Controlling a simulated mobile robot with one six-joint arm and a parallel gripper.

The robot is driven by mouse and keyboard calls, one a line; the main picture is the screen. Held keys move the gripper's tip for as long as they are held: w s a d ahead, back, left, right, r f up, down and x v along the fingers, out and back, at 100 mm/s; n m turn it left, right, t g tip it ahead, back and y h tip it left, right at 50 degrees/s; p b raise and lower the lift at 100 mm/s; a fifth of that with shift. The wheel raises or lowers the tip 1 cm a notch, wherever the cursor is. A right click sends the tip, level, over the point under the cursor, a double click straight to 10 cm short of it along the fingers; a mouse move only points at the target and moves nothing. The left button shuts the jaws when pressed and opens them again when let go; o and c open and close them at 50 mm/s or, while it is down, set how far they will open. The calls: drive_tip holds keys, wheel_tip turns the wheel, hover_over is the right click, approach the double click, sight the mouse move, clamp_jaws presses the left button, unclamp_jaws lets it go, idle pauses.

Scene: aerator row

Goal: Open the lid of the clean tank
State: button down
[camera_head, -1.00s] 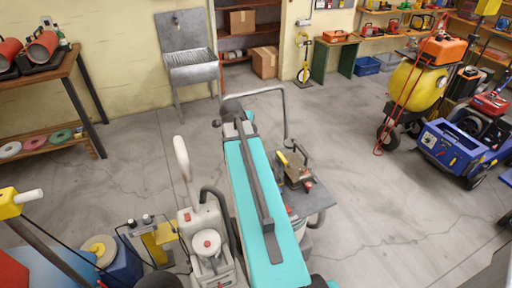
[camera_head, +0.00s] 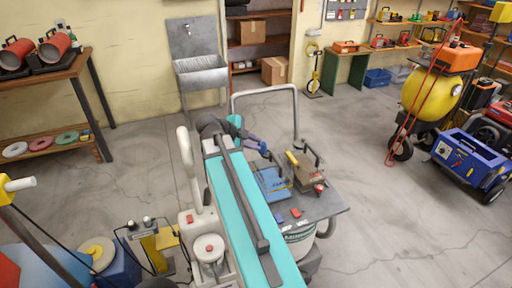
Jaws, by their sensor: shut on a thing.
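The fingertips are small, and the exact grip is hard to make out. I cannot tell how far the lid is raised. My teal arm hides the machine's left side.
A tall grey push handle (camera_head: 265,92) rises behind the machine. A white-and-grey machine (camera_head: 205,235) stands close left of my arm. A metal sink (camera_head: 200,75) is at the back wall. A blue cart (camera_head: 468,160) stands at right; the floor between is clear.

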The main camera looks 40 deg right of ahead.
idle(0.5)
drive_tip(key=c, duration=2)
unclamp_jaws()
drive_tip(key=shift+r, duration=0.1)
drive_tip(key=s+a+r+b, duration=0.1)
drive_tip(key=s+b, duration=0.1)
drive_tip(key=s+a+r+b, duration=0.2)
drive_tip(key=shift+s+a+r, duration=0.1)
drive_tip(key=shift+s+r, duration=0.15)
drive_tip(key=b, duration=0.3)
drive_tip(key=shift+s+a, duration=0.2)
drive_tip(key=shift+s, duration=0.05)
drive_tip(key=s+a+b, duration=0.1)
drive_tip(key=b, duration=0.4)
drive_tip(key=shift+s, duration=0.2)
